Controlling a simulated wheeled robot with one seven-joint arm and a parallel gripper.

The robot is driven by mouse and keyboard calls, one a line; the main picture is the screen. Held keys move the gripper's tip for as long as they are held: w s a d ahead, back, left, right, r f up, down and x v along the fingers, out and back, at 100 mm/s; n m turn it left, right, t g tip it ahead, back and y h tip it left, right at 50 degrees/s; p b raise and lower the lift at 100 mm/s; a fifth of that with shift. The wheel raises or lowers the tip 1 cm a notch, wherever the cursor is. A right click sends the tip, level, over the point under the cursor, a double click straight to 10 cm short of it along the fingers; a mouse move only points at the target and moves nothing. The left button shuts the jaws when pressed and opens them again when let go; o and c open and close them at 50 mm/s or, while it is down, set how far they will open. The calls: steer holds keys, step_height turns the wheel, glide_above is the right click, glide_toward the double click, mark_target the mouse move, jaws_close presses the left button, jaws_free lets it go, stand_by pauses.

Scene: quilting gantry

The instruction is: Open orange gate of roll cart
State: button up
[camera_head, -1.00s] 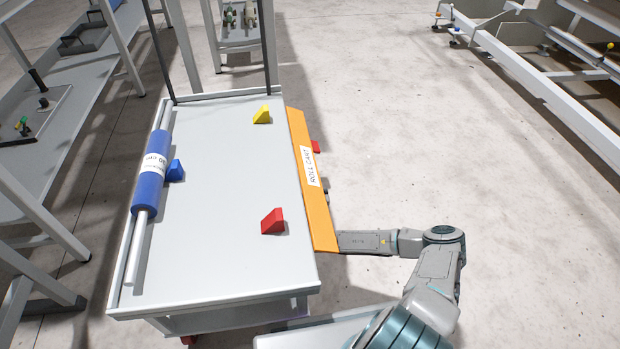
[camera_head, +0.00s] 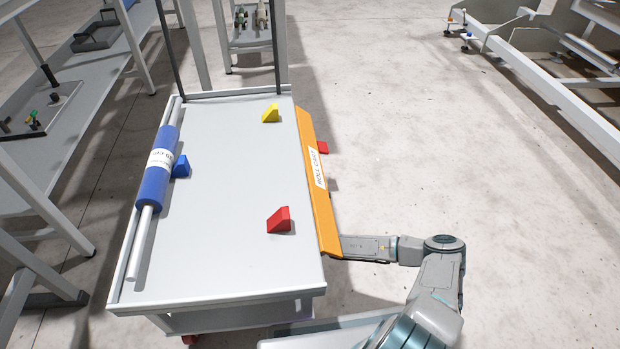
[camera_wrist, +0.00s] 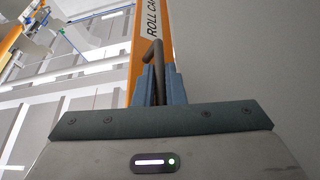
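The roll cart (camera_head: 230,285) stands left of centre in the head view. Its orange gate (camera_head: 310,150) runs along the cart's right side, leaning outward, with the ROLL CART label facing up. The gate also shows in the wrist view (camera_wrist: 138,60), running up the picture. A dark bent handle (camera_wrist: 155,52) stands out in front of it. My gripper's two blue-grey fingers (camera_wrist: 158,85) are close together on either side of the handle and look shut on it. In the head view the fingers are hidden behind the gate's near end, where my wrist meets it.
A blue roll (camera_head: 157,168) on a pale rod lies along the cart's left edge. Blue (camera_head: 181,167), yellow (camera_head: 271,113) and red (camera_head: 279,219) wedges sit on the top. A bench (camera_head: 60,120) stands left. The floor (camera_head: 430,140) right of the gate is clear.

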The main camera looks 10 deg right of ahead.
steer(key=shift+o, duration=0.7)
steer(key=shift+f, duration=0.1)
